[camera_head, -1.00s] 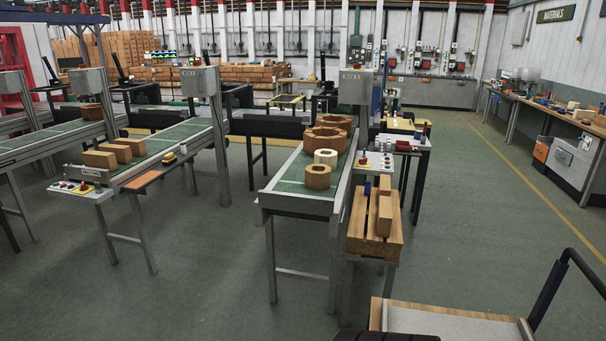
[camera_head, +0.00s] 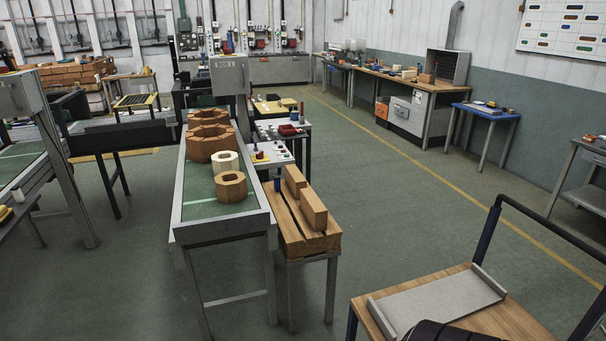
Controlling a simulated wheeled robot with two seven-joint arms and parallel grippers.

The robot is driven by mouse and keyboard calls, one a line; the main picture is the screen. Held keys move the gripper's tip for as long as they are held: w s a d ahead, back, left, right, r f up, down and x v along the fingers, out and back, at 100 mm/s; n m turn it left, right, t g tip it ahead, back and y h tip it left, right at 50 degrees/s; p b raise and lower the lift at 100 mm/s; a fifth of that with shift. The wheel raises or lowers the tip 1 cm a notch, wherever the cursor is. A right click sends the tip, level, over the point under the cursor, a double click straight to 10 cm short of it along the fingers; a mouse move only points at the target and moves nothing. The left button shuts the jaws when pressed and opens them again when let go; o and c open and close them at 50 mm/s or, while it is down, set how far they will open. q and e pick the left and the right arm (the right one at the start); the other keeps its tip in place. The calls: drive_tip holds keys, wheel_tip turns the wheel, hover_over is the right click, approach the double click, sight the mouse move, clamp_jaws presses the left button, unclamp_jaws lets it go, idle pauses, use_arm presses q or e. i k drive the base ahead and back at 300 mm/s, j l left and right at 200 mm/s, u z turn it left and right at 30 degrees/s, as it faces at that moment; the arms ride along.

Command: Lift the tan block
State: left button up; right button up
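Two tan rectangular blocks stand on a slatted wooden stand (camera_head: 292,236) right of the near conveyor. The nearer block (camera_head: 314,209) is close to the stand's right edge, and the farther block (camera_head: 295,180) is just behind it. On the conveyor (camera_head: 200,208), a tan-brown octagonal hollow block (camera_head: 230,187) sits nearest, a pale cream one (camera_head: 225,161) behind it, and larger brown ones (camera_head: 208,140) farther back. I cannot tell which is the task's tan block.
A wooden-topped cart (camera_head: 515,318) with a grey tray (camera_head: 385,317) and dark handle rails is at the lower right. A small blue cup (camera_head: 278,184) is beside the blocks. A blue table (camera_head: 487,110) stands farther back right. Open floor lies between.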

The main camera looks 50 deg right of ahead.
sight(231, 187)
drive_tip(key=i+l+z, duration=0.4)
drive_tip(key=i, duration=0.15)
drive_tip(key=i+z, duration=0.35)
drive_tip(key=i, duration=0.25)
drive_tip(key=i+z, duration=0.4)
drive_tip(key=i, duration=0.2)
